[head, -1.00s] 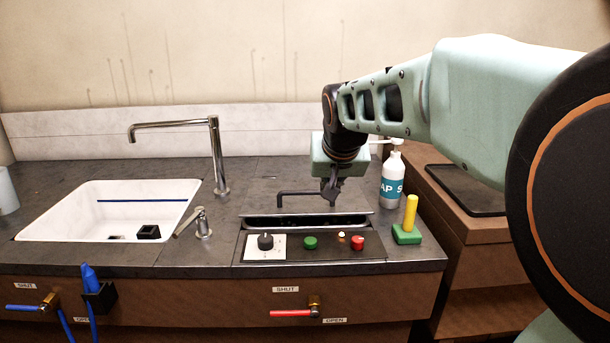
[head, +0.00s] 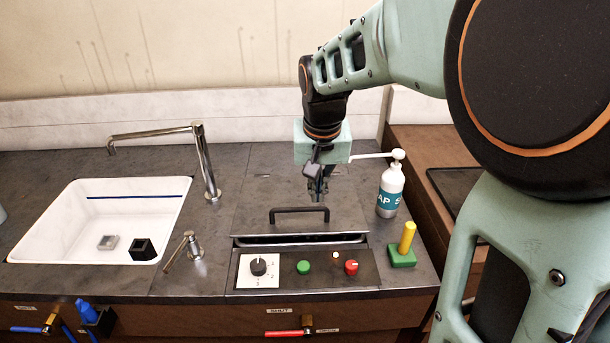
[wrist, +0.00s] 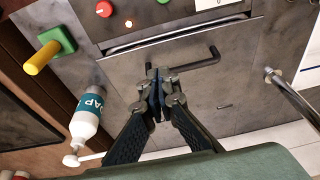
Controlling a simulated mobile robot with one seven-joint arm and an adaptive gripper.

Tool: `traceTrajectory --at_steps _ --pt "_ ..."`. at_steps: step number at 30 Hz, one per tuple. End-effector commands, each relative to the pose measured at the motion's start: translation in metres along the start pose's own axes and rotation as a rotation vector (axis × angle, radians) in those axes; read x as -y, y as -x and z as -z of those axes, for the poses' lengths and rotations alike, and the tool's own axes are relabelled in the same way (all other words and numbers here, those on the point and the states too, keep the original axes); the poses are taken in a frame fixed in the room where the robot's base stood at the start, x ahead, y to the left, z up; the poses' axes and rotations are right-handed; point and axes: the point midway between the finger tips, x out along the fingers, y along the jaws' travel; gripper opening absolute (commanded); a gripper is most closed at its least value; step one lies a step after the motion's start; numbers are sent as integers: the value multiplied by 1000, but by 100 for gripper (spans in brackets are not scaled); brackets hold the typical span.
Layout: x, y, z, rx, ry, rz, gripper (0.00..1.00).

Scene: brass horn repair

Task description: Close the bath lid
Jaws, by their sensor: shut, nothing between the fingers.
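The bath lid (head: 262,222) is a grey panel in the counter with a black bar handle (head: 300,210). A narrow dark gap (head: 300,240) shows between its front edge and the control panel, so it does not look flush there. The lid also shows in the wrist view (wrist: 215,92) with its handle (wrist: 205,64). My gripper (head: 318,192) is shut and empty, pointing down over the lid behind the handle's right end. In the wrist view its fingertips (wrist: 157,76) overlap the handle's left part; whether they touch it I cannot tell.
The control panel (head: 325,278) with a dial and buttons lies in front. A soap bottle (head: 389,190) and a green block with yellow peg (head: 403,247) stand right of the lid. A tap (head: 206,165) and white sink (head: 95,215) are left.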

Motion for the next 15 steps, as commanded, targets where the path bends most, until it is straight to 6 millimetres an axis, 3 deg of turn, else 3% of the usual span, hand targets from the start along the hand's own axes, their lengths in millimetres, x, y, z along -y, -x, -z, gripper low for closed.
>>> traceTrajectory --at_steps 9,15 --pt "0 -69 -1 6 1 -1 0" --pt "0 -100 -8 2 0 0 0"
